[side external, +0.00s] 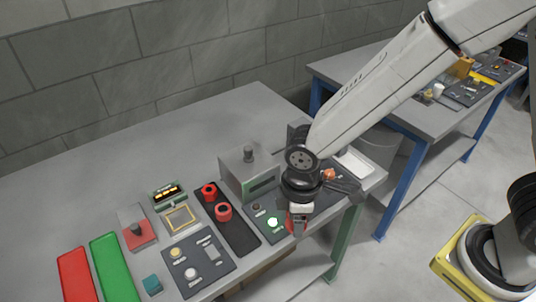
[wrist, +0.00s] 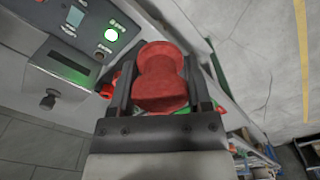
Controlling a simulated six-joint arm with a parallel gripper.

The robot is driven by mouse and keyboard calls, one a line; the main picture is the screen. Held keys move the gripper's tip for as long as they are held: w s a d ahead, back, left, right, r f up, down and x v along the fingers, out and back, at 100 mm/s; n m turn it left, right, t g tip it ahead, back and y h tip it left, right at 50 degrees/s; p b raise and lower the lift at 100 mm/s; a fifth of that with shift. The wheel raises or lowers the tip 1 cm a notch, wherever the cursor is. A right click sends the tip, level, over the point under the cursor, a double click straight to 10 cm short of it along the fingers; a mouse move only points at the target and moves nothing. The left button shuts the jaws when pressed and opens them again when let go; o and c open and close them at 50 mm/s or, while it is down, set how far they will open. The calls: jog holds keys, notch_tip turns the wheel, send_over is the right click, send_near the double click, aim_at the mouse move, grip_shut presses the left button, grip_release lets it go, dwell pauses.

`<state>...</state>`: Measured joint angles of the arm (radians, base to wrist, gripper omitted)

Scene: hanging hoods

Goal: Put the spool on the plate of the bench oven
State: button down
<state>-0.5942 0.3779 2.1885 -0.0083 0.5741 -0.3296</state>
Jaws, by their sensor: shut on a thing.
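My gripper (side external: 300,222) is shut on a red spool, which shows clearly between the two fingers in the wrist view (wrist: 162,78). The spool is held above the right front edge of the bench; in the side view it is mostly hidden by the gripper. A grey box with a knob on top and a dark slot (side external: 248,172) stands left of the gripper. A small unit with an amber display (side external: 167,193) has a yellow-framed plate (side external: 180,218) in front of it. I cannot tell for sure which is the bench oven.
Two red spools (side external: 223,211) sit on a black strip (side external: 238,236). A panel with a lit green button (side external: 272,222) lies beside my gripper. Red (side external: 74,274) and green (side external: 114,267) mats lie at the left. The bench's back left (side external: 110,145) is clear.

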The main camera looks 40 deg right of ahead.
jog(key=shift+r, duration=0.9)
jog(key=w+d, duration=0.2)
jog(key=w, duration=0.7)
jog(key=m, duration=0.2)
send_over(283, 164)
notch_tip(283, 164, down, 9)
jog(key=shift+f, duration=0.45)
jog(key=shift+f, duration=0.15)
jog(key=shift+f, duration=3.2)
jog(key=shift+f, duration=0.5)
